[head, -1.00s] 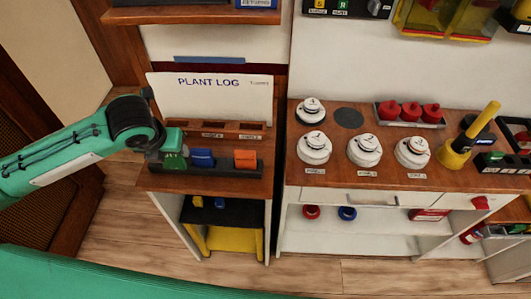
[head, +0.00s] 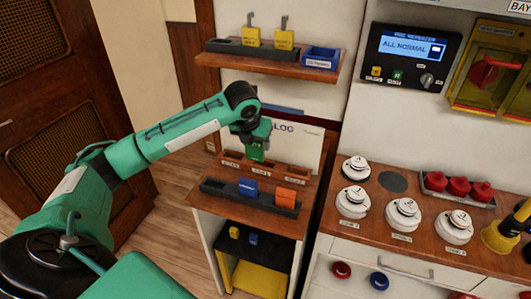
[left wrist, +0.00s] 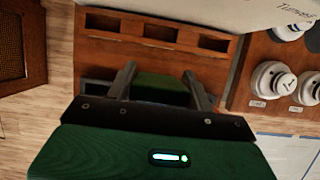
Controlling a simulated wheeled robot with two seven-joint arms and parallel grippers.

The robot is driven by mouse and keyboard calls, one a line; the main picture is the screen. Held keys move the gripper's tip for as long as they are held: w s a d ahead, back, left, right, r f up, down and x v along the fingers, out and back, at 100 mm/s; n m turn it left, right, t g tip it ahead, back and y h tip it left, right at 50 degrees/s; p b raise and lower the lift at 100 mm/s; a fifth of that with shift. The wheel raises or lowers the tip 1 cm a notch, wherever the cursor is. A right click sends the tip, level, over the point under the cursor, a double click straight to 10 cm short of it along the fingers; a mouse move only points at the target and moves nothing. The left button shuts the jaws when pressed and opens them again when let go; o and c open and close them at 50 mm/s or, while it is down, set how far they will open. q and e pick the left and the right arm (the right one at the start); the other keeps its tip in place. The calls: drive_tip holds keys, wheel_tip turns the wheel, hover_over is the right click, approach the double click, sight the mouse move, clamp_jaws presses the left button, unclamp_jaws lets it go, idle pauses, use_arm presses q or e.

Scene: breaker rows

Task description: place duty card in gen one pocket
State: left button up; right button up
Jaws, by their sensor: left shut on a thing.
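My left gripper (head: 254,134) is shut on a green card (head: 257,152). In the left wrist view the card (left wrist: 160,86) hangs between the two fingers. The gripper holds it above the wooden desk, in front of the PLANT LOG board. A wooden rack (left wrist: 125,31) with three empty pockets shows beyond the fingers; in the head view the card partly covers this rack (head: 270,168). Its small labels are too blurred to read, so I cannot tell which pocket is gen one. My right gripper is not in view.
A dark holder (head: 216,190) on the desk bears a blue card (head: 247,187) and an orange card (head: 286,197). The PLANT LOG board (head: 308,146) stands behind the rack. A shelf (head: 290,65) juts out above. White round knobs (head: 353,201) stand on the right counter.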

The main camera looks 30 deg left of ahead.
use_arm(q)
drive_tip(key=w+a+p, duration=0.1)
drive_tip(key=w+a, duration=0.1)
drive_tip(key=w, duration=0.5)
drive_tip(key=p, duration=0.2)
approach(266, 159)
drive_tip(key=w, duration=0.2)
wheel_tip(266, 159, down, 5)
drive_tip(key=shift+s+a+r+p, duration=0.1)
drive_tip(key=shift+s+p, duration=0.05)
drive_tip(key=shift+p, duration=0.3)
drive_tip(key=shift+a+f, duration=0.1)
drive_tip(key=shift+f, duration=0.3)
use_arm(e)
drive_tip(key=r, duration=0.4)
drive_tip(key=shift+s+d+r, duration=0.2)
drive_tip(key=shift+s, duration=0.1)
use_arm(q)
drive_tip(key=o, duration=1)
drive_tip(key=shift+f, duration=0.1)
drive_tip(key=shift+c, duration=0.2)
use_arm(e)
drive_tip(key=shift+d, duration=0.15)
